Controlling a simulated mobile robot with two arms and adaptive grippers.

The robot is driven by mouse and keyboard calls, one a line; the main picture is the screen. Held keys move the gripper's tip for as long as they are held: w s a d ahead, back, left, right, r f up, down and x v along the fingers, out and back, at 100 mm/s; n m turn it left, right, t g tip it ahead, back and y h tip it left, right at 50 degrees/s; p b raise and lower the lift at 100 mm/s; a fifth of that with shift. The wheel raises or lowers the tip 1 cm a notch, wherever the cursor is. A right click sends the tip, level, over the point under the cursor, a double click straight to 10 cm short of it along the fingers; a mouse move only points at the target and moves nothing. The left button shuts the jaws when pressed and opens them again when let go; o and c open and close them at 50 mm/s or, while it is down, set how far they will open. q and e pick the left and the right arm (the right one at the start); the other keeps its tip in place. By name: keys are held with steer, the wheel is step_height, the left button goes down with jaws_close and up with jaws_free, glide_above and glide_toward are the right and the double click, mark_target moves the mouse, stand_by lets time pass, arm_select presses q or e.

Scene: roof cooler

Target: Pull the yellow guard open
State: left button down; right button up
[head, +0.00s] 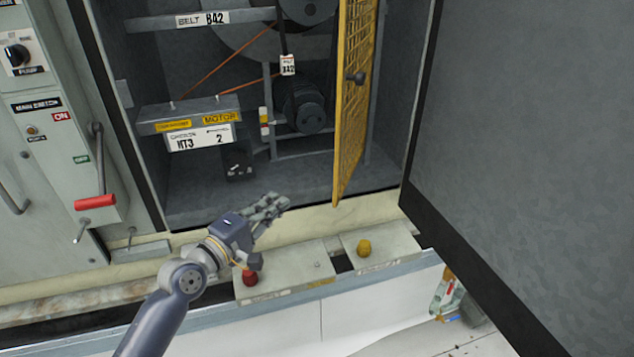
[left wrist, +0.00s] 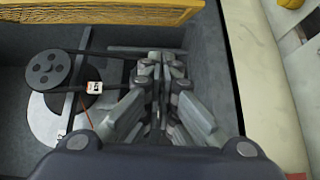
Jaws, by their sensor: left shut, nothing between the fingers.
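The yellow guard (head: 355,95) is a mesh panel at the right of the cabinet opening. It stands swung out and is seen nearly edge-on, with a dark knob (head: 355,78) on its face. In the left wrist view the guard (left wrist: 100,14) crosses the top. My left gripper (head: 268,206) is shut and empty in front of the cabinet's lower edge, below and left of the guard, apart from it. Its closed fingers fill the middle of the left wrist view (left wrist: 162,66). My right gripper cannot be made out.
A large dark door (head: 530,150) stands open on the right. Inside are a motor (head: 304,103) and belts. A red knob (head: 249,278) and a yellow knob (head: 363,248) sit on the ledge below. A red-handled switch (head: 95,202) is at left. The cabinet floor is mostly clear.

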arm_select(q)
steer(key=w+d+p, duration=0.3)
steer(key=w+d, duration=0.4)
steer(key=d, duration=0.2)
steer(key=shift+d+r+p, duration=0.15)
steer(key=shift+r+p, duration=0.05)
steer(key=shift+p, duration=0.1)
